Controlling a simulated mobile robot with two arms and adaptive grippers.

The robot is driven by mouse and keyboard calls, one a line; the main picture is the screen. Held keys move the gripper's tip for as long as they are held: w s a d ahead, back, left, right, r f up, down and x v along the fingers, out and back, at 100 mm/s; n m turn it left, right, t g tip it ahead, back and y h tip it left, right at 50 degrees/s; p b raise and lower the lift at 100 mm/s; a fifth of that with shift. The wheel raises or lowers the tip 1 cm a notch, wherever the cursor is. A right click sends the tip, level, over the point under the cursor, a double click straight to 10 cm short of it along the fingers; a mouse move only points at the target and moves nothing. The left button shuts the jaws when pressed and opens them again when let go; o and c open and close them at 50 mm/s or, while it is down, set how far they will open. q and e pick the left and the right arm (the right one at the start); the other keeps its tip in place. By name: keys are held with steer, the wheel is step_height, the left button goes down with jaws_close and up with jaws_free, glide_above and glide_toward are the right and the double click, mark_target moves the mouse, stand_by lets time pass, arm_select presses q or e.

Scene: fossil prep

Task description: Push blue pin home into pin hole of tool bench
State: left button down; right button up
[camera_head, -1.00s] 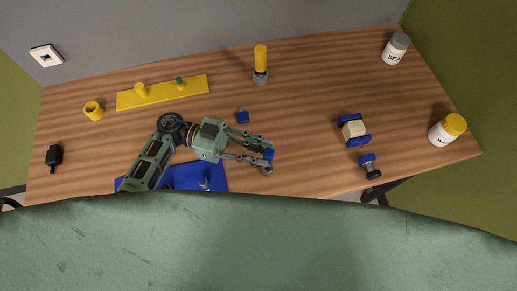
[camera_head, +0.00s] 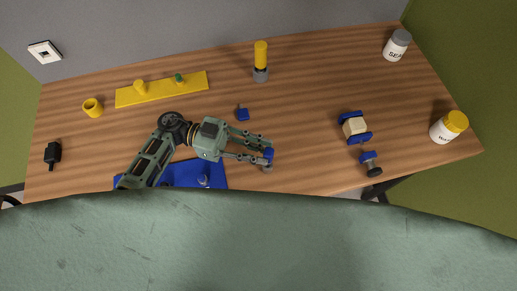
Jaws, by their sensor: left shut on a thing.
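My left gripper (camera_head: 267,156) reaches in from the left over the wooden bench top (camera_head: 310,110). It is shut on a small blue pin (camera_head: 268,153), which shows at the fingertips with a grey part below it. Whether the pin touches the bench cannot be told. A blue panel (camera_head: 213,174) with a pale tool shape lies partly under my left arm. No pin hole can be made out; the fingers may hide it. My right gripper is not in view.
A small blue block (camera_head: 242,115) lies behind the gripper. A yellow strip (camera_head: 190,90), a yellow-handled tool (camera_head: 261,62), a blue-ended clamp-like piece (camera_head: 354,128), a blue-and-black knob (camera_head: 371,166) and two jars (camera_head: 397,45) (camera_head: 449,127) stand around.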

arm_select(q)
steer(key=shift+f, duration=0.15)
stand_by(0.4)
steer(key=shift+f+b, duration=0.3)
steer(key=shift+f, duration=0.05)
steer(key=shift+r, duration=0.1)
steer(key=shift+s, duration=0.15)
steer(key=shift+p, duration=0.3)
